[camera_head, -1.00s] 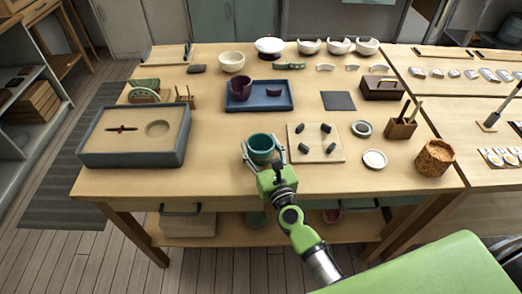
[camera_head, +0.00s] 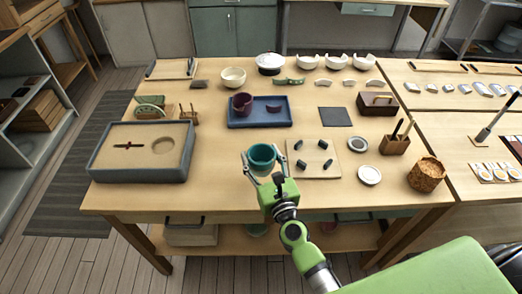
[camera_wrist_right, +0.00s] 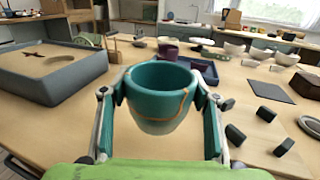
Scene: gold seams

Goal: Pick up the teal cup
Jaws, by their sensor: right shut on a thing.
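The teal cup (camera_head: 262,158) is upright between the fingers of my right gripper (camera_head: 264,163), near the front middle of the wooden table. In the right wrist view the teal cup (camera_wrist_right: 158,90) has a dark teal upper part, a paler lower part and thin gold seams. The fingers of my right gripper (camera_wrist_right: 160,100) press on its left and right sides, shut on it. Whether its base is clear of the table is hard to tell. My left gripper is not in view.
A tan board with dark pieces (camera_head: 325,172) lies just right of the cup. A blue tray (camera_head: 283,121) with a purple cup (camera_head: 242,104) is behind it. A grey-rimmed sand box (camera_head: 110,171) stands at left. Bare table (camera_head: 215,170) lies between box and cup.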

